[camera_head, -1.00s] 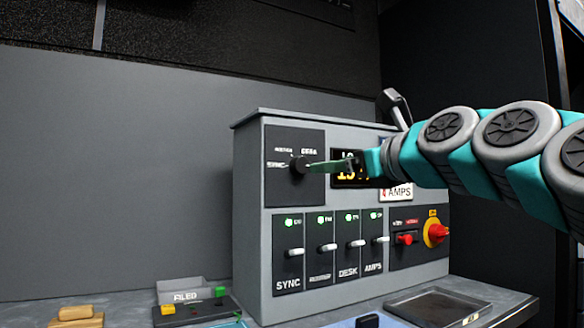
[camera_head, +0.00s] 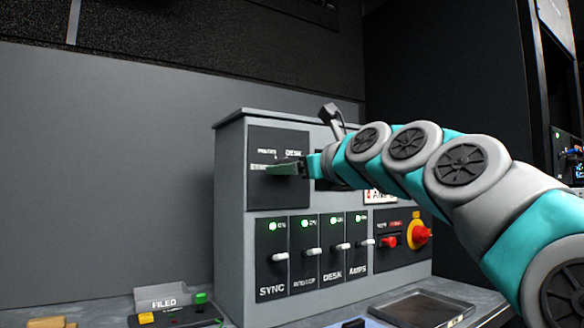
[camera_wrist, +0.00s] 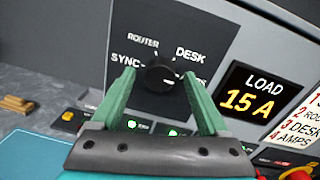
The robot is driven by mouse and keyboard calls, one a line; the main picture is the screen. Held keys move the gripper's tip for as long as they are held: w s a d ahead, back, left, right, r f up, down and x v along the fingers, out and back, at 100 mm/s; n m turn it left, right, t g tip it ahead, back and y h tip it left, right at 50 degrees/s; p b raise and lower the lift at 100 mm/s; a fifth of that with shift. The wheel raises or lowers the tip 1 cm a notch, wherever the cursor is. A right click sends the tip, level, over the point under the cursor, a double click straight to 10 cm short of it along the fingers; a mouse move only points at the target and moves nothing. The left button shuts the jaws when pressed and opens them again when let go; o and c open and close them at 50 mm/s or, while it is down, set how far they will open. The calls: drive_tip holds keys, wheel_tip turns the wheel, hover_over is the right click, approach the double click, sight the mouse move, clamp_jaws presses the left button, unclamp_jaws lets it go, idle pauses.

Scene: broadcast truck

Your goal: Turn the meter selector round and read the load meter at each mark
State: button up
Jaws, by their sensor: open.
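The meter selector is a round black knob (camera_wrist: 160,75) on a dark plate (camera_head: 262,143), with ROUTER, DESK and SYNC labels around it and a fourth label partly hidden by a finger. My gripper (camera_wrist: 158,78) is open, its green fingertips on the left and right of the knob in the wrist view; I cannot tell whether they touch it. In the head view my gripper (camera_head: 280,169) covers the knob. The knob's pointer direction is hard to make out. The load meter (camera_wrist: 252,100) reads LOAD 15 A in yellow; my arm mostly hides it in the head view.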

clamp_jaws()
idle(0.6)
